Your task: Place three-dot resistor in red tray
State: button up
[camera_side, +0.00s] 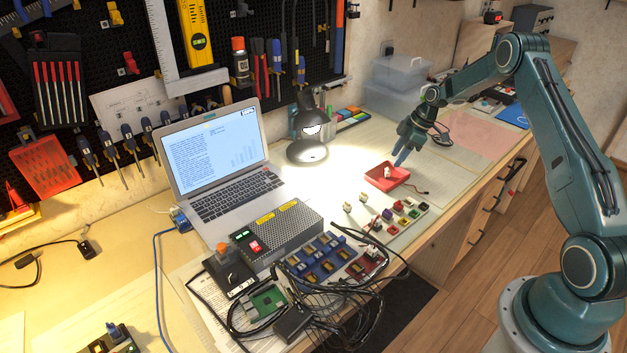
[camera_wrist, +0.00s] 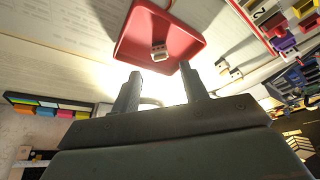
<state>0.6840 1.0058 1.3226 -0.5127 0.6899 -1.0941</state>
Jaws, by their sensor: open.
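The red tray (camera_side: 373,183) lies on the lit bench top; it also shows in the wrist view (camera_wrist: 126,45). One small pale block-like component (camera_wrist: 159,51) sits inside the tray, and it also shows in the side view (camera_side: 387,172). Its dots are too small to tell. My gripper (camera_side: 401,160) is above the tray's far right side. In the wrist view my gripper (camera_wrist: 160,72) has its two fingers apart with nothing held between them, and the tray lies beyond the fingertips.
Two similar pale components (camera_side: 347,207) (camera_side: 364,197) stand on the bench nearer the camera. A grid of coloured parts (camera_side: 400,217) lies beside them. A desk lamp (camera_side: 307,125), a laptop (camera_side: 212,155) and clear bins (camera_side: 397,85) stand around. A thin dark cable (camera_side: 416,189) lies by the tray.

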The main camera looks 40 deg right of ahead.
jog(key=v, duration=0.7)
dwell(0.5)
jog(key=s+a+r+m+h, duration=0.15)
jog(key=s+a+r, duration=0.25)
jog(key=a+r, duration=0.6)
jog(key=s+a+r+m+h, duration=0.15)
jog(key=s+a+r, duration=0.25)
jog(key=a+r, duration=0.65)
jog(key=s+a+m+t, duration=0.1)
jog(key=s+a+m, duration=0.2)
jog(key=s, duration=0.8)
jog(key=s+a+r+m+t, duration=0.1)
jog(key=s+a, duration=0.5)
jog(key=s, duration=0.6)
jog(key=shift+s+a+r+m, duration=0.3)
jog(key=shift+s+m, duration=0.05)
jog(key=shift+m, duration=0.55)
